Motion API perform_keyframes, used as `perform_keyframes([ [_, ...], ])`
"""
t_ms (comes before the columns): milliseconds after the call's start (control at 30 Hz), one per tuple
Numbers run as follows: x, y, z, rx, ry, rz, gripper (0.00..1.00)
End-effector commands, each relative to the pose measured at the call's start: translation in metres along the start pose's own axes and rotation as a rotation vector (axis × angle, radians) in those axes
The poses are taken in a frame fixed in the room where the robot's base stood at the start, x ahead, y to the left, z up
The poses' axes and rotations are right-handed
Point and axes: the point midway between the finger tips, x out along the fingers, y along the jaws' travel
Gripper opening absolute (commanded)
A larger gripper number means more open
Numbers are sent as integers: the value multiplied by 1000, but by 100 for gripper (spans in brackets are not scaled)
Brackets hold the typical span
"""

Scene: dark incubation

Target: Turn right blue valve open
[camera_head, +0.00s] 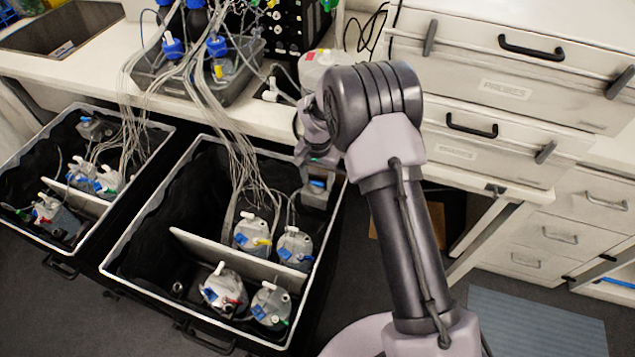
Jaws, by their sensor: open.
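The right blue valve (318,184) is a small blue handle on a grey block at the back right corner of the right black box. My arm reaches in from the lower right, and my gripper (316,158) hangs just above the valve, apparently apart from it. My gripper is open, with its fingers partly hidden by my own wrist. A similar blue piece (84,119) sits on a grey block in the left black box.
The right box (107,262) and left box (12,225) hold several capped bottles with tubes. A bundle of tubes (225,125) runs up to a grey tray (247,92) on the white counter (60,68). White drawers (490,140) stand at right.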

Motion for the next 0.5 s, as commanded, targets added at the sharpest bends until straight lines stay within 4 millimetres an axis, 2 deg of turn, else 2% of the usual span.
perform_keyframes([
  [267,2,0,0,0,0,0,58],
  [500,2,0,0,0,0,0,13],
])
